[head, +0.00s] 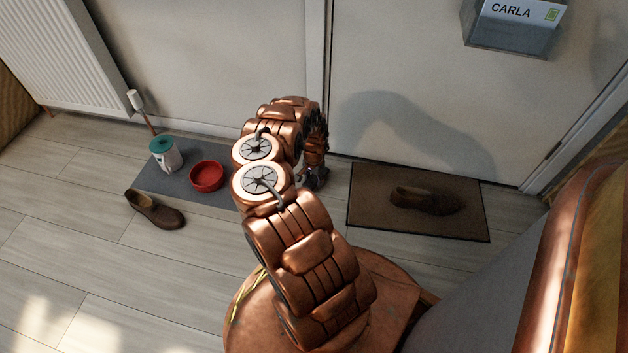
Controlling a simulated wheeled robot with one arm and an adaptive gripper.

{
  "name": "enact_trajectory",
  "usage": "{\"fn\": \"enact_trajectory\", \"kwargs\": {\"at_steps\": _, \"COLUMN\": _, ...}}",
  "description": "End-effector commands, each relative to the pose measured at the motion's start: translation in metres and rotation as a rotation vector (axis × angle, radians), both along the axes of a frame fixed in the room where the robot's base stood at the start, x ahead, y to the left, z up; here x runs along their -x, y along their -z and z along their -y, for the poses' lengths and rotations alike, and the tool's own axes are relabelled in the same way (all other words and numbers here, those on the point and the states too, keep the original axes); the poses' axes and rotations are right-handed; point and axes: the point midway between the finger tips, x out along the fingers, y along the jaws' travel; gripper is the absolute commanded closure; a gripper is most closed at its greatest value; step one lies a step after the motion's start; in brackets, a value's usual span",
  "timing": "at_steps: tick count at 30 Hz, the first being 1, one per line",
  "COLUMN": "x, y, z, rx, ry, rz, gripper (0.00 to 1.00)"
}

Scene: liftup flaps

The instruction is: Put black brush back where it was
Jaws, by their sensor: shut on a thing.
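My gripper (316,176) points down beyond my arm's bend, over the floor between the grey mat and the brown doormat. It is small and partly hidden by my arm. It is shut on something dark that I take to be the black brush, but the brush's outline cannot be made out. No other black brush shows on the floor or the mats.
A grey mat (152,181) holds a white container with a teal top (165,153) and a red bowl (207,176). One brown shoe (155,209) lies on the floor, another (427,201) on the doormat (369,219).

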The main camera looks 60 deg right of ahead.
Motion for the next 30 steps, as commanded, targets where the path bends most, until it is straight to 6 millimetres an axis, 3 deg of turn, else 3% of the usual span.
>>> {"fn": "enact_trajectory", "kwargs": {"at_steps": 3, "x": 0.000, "y": 0.004, "z": 0.000, "rx": 0.000, "ry": 0.000, "rz": 0.000, "gripper": 0.82}}
{"fn": "enact_trajectory", "kwargs": {"at_steps": 4, "x": 0.000, "y": 0.003, "z": 0.000, "rx": 0.000, "ry": 0.000, "rz": 0.000, "gripper": 0.46}}
{"fn": "enact_trajectory", "kwargs": {"at_steps": 10, "x": 0.000, "y": 0.003, "z": 0.000, "rx": 0.000, "ry": 0.000, "rz": 0.000, "gripper": 0.25}}
{"fn": "enact_trajectory", "kwargs": {"at_steps": 22, "x": 0.000, "y": -0.002, "z": 0.000, "rx": 0.000, "ry": 0.000, "rz": 0.000, "gripper": 0.24}}
{"fn": "enact_trajectory", "kwargs": {"at_steps": 30, "x": -0.001, "y": -0.045, "z": -0.001, "rx": 0.000, "ry": -0.001, "rz": 0.001, "gripper": 0.24}}
